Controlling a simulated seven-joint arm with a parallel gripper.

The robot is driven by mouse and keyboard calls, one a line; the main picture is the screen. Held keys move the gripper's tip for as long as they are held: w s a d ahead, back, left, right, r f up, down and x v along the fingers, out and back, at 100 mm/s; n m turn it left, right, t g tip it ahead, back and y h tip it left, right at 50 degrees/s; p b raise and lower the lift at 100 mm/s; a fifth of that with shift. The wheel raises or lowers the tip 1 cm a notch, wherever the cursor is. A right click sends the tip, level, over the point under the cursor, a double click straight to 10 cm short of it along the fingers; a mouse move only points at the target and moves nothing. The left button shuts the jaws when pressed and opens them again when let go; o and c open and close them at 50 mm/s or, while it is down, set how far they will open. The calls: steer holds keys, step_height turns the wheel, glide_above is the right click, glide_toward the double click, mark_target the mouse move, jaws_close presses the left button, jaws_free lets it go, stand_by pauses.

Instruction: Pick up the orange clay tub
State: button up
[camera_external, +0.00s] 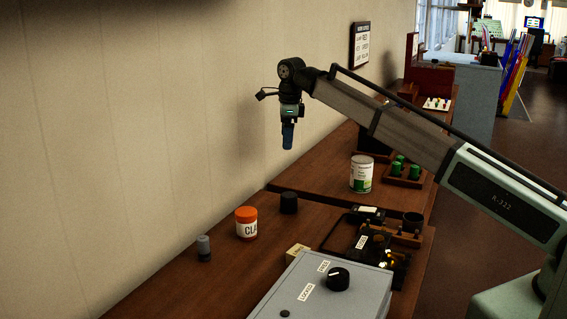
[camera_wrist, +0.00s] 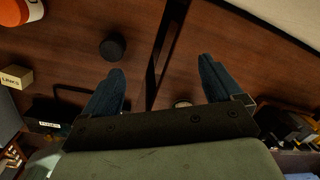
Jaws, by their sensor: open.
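The orange clay tub (camera_external: 246,222) has an orange lid and a white label with dark letters. It stands upright on the wooden table near the wall in the external view. In the wrist view its orange and white side (camera_wrist: 20,12) is cut off at the top left corner. My gripper (camera_external: 288,147) hangs in the air, well above the table and to the right of the tub. In the wrist view its two blue fingers (camera_wrist: 160,75) are spread apart with nothing between them.
A black cylinder (camera_external: 289,202) stands right of the tub, and a small grey one (camera_external: 204,248) stands left of it. A grey box with a knob (camera_external: 325,290) is in front. A white-and-green can (camera_external: 361,174) stands further right. The wall (camera_external: 120,130) runs behind the table.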

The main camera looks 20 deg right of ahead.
mark_target(245, 211)
steer(key=s+a+f+n, duration=0.1)
steer(key=s+a, duration=0.5)
steer(key=s+a+f+g, duration=0.1)
steer(key=s+a, duration=0.5)
steer(key=s+a+f+n, duration=0.1)
steer(key=s+a, duration=0.5)
steer(key=shift+s+a+f+n, duration=0.15)
steer(key=shift+a+f+n, duration=0.05)
steer(key=shift+f+n, duration=0.15)
steer(key=shift+s+a+f, duration=0.1)
steer(key=shift+s+f, duration=0.1)
steer(key=shift+f, duration=0.05)
step_height(245, 211, down, 8)
steer(key=shift+f, duration=0.1)
steer(key=shift+d+f, duration=0.2)
steer(key=shift+f, duration=0.4)
steer(key=shift+d+f, duration=0.1)
steer(key=shift+f, duration=1.85)
steer(key=shift+c, duration=0.2)
steer(key=c, duration=1.3)
steer(key=shift+o, duration=0.2)
